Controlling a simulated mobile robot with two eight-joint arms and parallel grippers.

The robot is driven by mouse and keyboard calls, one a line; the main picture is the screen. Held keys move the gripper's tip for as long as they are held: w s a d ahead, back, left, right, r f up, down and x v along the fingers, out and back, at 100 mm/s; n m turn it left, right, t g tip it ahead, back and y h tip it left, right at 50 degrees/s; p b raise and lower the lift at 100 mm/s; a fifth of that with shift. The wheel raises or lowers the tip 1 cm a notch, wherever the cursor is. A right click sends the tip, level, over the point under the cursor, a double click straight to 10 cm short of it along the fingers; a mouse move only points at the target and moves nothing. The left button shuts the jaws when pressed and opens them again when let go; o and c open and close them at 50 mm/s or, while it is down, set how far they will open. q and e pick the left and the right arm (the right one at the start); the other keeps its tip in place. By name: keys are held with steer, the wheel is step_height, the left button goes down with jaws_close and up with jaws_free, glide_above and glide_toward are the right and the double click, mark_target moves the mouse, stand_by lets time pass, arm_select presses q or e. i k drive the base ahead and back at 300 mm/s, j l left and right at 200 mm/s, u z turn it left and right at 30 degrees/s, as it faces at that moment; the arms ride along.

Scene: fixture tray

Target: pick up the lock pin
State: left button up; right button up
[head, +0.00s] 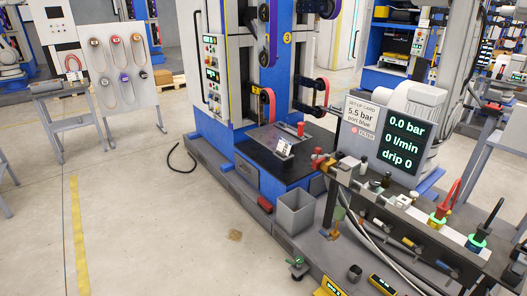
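I cannot say for certain which item is the lock pin. A small upright red piece (300,129) stands at the back of the dark fixture table (258,142) in front of the blue machine, and it may be the pin. A small light block with a dark face (285,148) sits near it on the same table. Neither of my grippers shows in the head view.
A bench with valves and fittings (400,212) and a display panel (405,143) fill the right side. A dark hose (182,163) lies on the floor. The floor at left is mostly clear.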

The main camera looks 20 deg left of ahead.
mark_target(318, 150)
steer(key=u, duration=0.2)
steer(key=i+j, duration=0.2)
steer(key=i, duration=0.35)
steer(key=i+j+u, duration=0.15)
steer(key=i, duration=0.45)
steer(key=i+j, duration=0.2)
steer(key=i, duration=0.35)
steer(key=i+j+u, duration=0.1)
steer(key=i, duration=0.5)
